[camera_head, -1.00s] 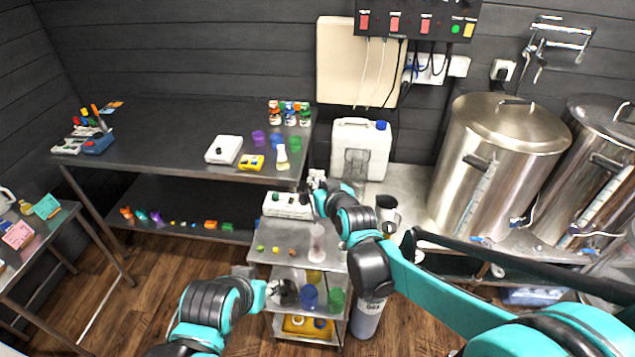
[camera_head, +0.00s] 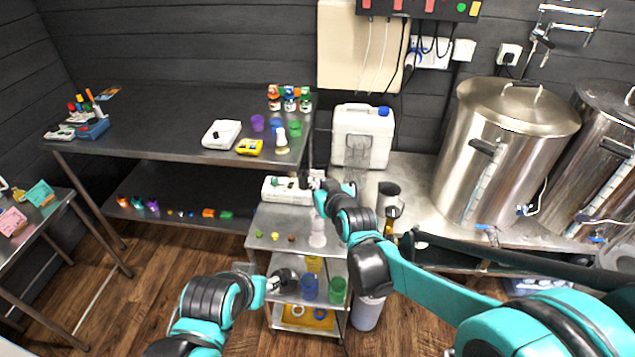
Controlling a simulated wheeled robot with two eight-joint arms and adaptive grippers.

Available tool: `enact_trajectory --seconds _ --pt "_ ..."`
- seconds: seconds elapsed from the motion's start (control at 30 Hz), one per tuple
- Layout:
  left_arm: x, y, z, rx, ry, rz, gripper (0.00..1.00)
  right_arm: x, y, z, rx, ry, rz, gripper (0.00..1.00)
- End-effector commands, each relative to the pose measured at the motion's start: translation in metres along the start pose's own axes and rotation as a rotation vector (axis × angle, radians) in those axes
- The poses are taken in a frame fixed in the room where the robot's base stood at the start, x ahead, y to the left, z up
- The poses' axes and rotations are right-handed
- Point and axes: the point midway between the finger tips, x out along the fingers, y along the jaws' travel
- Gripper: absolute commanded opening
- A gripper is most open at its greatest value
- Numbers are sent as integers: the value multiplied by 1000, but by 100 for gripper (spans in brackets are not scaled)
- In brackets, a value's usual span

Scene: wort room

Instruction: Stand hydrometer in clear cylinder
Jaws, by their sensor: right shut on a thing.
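The clear cylinder (camera_head: 317,232) stands upright on the top of the small steel cart, at its right side, looking pale and see-through. My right gripper (camera_head: 316,181) is just above and behind it in the picture, beside the white box. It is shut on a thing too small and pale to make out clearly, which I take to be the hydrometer. It is apart from the cylinder in the picture. My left gripper (camera_head: 277,283) is low, in front of the cart's middle shelf. Its fingers are too small to read.
A white box (camera_head: 284,190) and small coloured bits share the cart top (camera_head: 268,222). Blue (camera_head: 309,288) and green (camera_head: 338,290) cups stand on the shelf below. A white jug (camera_head: 362,136) and steel kettles (camera_head: 507,150) stand behind and right. A steel table (camera_head: 175,140) is left.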

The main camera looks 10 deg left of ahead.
Motion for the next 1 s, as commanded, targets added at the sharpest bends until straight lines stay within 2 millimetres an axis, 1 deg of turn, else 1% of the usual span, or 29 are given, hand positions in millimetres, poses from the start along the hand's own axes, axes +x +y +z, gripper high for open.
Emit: enact_trajectory --seconds 0.03,0.5,0.73,1.0 --pt "5 0 3 0 0 0 40 2 0 6 0 0 0 0" --pt "27 0 19 0 0 0 40 15 0 37 0 0 0 0" --pt "33 0 24 0 0 0 40 19 0 46 0 0 0 0" --pt "34 0 25 0 0 0 40 20 0 48 0 0 0 0"
